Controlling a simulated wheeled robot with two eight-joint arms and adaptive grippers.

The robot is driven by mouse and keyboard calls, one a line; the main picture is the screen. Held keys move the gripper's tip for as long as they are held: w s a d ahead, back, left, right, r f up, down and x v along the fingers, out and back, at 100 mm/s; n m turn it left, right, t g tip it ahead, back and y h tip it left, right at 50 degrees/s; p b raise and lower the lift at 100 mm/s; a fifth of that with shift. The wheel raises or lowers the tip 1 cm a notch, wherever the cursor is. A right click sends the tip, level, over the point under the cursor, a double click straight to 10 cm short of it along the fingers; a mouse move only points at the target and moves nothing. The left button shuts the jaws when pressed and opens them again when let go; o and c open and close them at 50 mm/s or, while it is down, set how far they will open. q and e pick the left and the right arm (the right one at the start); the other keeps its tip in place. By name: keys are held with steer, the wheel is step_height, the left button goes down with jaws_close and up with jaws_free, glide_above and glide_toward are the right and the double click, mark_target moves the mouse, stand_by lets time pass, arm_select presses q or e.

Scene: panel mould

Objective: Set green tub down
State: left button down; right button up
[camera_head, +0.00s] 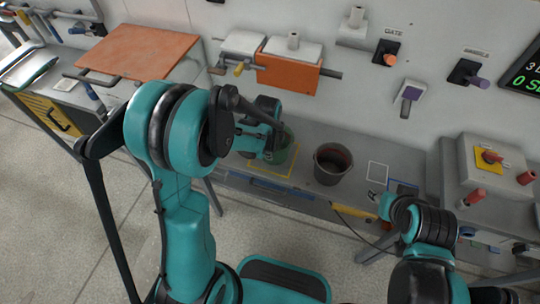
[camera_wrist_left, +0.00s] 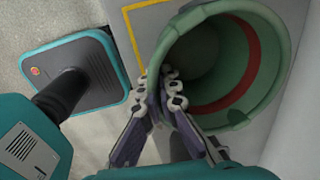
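The green tub (camera_head: 285,151) is at the bench, at the yellow outlined square (camera_head: 270,175), partly hidden behind my left arm in the head view. In the left wrist view the tub (camera_wrist_left: 255,40) shows its open mouth and a red band inside. My left gripper (camera_head: 277,143) is at the tub's near rim. Its fingers (camera_wrist_left: 172,88) close together on the rim wall in the left wrist view. A yellow line runs beside the tub there. I cannot tell whether the tub's base touches the bench. My right gripper is not in view; only the right arm shows.
A dark bucket (camera_head: 332,165), reddish inside, stands right of the green tub on the grey bench (camera_head: 350,140). A white outlined square (camera_head: 377,173) lies further right. An orange block (camera_head: 288,74) and wall knobs are behind. A control box (camera_head: 475,165) stands at the right.

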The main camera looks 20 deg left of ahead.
arm_select(q)
steer(key=shift+f, duration=0.1)
steer(key=shift+f, duration=0.15)
steer(key=c, duration=1.7)
jaws_free()
step_height(320, 180, up, 11)
steer(key=s+p, duration=0.1)
steer(key=p, duration=0.4)
steer(key=shift+s+a+r+n+t, duration=0.25)
steer(key=shift+s+r+n+t, duration=0.75)
steer(key=shift+s+r+n, duration=1.55)
steer(key=shift+s+a+r+n+t, duration=0.3)
steer(key=shift+s+r+n+t, duration=0.7)
steer(key=shift+s+n, duration=1.75)
steer(key=shift+s+a+r+n+t, duration=0.25)
steer(key=shift+s+r+n+t, duration=1.05)
steer(key=shift+n, duration=2.6)
